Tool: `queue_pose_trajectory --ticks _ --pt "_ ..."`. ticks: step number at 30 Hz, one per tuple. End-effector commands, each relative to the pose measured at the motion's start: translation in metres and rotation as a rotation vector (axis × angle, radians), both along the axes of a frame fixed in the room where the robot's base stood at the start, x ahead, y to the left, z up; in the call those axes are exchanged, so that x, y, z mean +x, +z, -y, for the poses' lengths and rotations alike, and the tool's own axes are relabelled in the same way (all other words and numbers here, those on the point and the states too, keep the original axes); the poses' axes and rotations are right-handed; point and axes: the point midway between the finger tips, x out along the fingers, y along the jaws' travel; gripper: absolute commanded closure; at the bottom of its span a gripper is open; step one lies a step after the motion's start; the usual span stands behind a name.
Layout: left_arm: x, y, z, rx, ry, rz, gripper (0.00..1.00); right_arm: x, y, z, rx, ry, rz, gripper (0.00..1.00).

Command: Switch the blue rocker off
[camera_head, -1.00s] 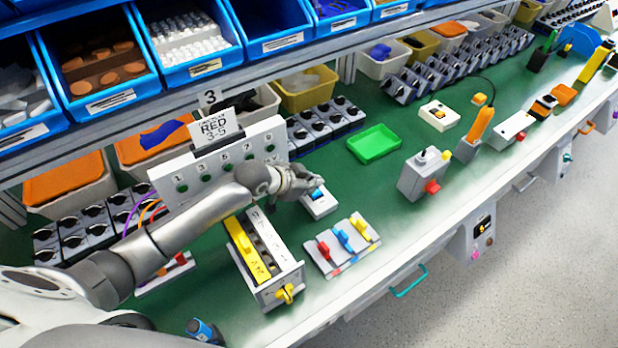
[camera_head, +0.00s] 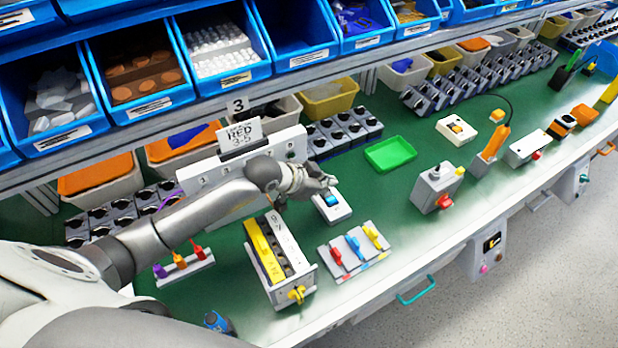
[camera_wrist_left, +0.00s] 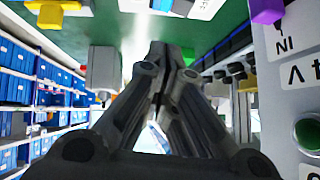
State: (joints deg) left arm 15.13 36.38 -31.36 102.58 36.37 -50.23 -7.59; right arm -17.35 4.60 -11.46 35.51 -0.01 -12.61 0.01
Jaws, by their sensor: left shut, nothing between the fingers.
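The blue rocker (camera_head: 331,199) sits on a small white housing (camera_head: 338,214) on the green bench, right of the numbered white panel. A blue piece on a white housing, likely the same rocker, shows at the top edge of the left wrist view (camera_wrist_left: 163,4). My left gripper (camera_head: 328,182) is shut and empty just above the rocker's far end. In the left wrist view its dark fingers (camera_wrist_left: 165,52) meet at the tips. I cannot tell whether they touch the rocker. My right gripper is not in view.
A panel with red, blue and yellow levers (camera_head: 355,252) and a box with a yellow side (camera_head: 263,252) stand nearer. The white numbered panel (camera_head: 203,182) is left of the gripper. A green tray (camera_head: 390,154) and a grey box with a red knob (camera_head: 433,188) stand right.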

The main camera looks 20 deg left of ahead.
Motion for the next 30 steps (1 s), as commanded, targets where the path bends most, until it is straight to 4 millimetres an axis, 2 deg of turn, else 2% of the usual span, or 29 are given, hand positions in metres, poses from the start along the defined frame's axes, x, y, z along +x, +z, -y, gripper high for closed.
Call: queue_pose_trajectory --ticks 6,12,25,30 --pt "-0.024 0.027 -0.016 0.003 0.0 0.003 1.0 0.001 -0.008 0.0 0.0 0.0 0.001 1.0" --pt "-0.038 0.043 -0.023 0.002 0.001 0.003 1.0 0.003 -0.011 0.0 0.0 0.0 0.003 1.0" --pt "-0.042 0.048 -0.025 -0.001 0.001 0.001 1.0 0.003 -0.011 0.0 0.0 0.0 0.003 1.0" --pt "-0.038 0.055 -0.027 0.003 -0.002 0.005 1.0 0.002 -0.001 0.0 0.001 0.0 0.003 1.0"
